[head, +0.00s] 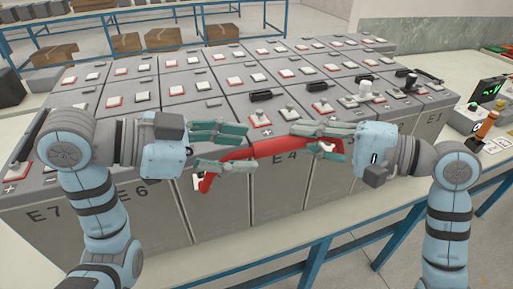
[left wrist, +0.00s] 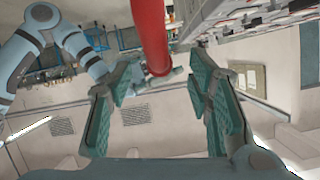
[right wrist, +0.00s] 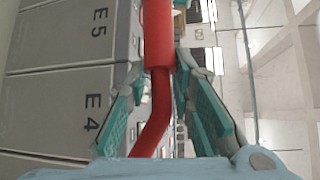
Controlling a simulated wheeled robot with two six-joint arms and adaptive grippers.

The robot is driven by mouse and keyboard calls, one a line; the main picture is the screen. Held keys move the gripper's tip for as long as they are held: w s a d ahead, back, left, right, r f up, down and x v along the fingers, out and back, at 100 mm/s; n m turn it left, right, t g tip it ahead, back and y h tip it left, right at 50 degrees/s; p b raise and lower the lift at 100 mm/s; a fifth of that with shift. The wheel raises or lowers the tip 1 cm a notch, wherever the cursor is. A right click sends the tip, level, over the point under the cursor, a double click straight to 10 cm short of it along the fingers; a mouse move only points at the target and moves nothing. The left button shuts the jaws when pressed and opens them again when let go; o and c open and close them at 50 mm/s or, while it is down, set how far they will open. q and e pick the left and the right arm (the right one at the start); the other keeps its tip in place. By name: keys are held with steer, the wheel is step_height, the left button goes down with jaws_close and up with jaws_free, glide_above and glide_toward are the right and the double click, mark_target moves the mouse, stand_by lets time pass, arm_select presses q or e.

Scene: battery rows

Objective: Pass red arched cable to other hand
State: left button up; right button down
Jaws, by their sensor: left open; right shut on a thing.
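The red arched cable (head: 284,146) hangs in front of the battery block near the E4 label, its left end bent downward. My right gripper (head: 300,138) is shut on the cable near its right end; the cable runs between its fingers in the right wrist view (right wrist: 158,55). My left gripper (head: 243,148) is open, its fingers above and below the cable's left part in the head view. In the left wrist view the cable (left wrist: 150,35) comes down from the top between the open fingers (left wrist: 165,85). I cannot tell whether the left fingers touch it.
Rows of grey battery cells (head: 150,90) with red and white terminals fill the table behind the cable. Several black connectors (head: 318,87) sit on top. A side bench with a meter (head: 489,90) and a screwdriver (head: 487,124) is at the right. Floor in front is clear.

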mark_target(269, 151)
arm_select(q)
steer(key=x, duration=0.6)
steer(key=shift+d+f, duration=0.1)
steer(key=shift+d, duration=0.25)
arm_select(e)
steer(key=shift+d, duration=0.25)
steer(key=shift+a, duration=0.1)
arm_select(q)
steer(key=shift+a, duration=0.15)
arm_select(e)
steer(key=shift+a, duration=0.1)
arm_select(q)
steer(key=shift+c, duration=1.3)
arm_select(e)
steer(key=shift+r, duration=0.1)
arm_select(q)
jaws_close()
arm_select(e)
steer(key=c, duration=1.3)
jaws_free()
steer(key=shift+c, duration=0.2)
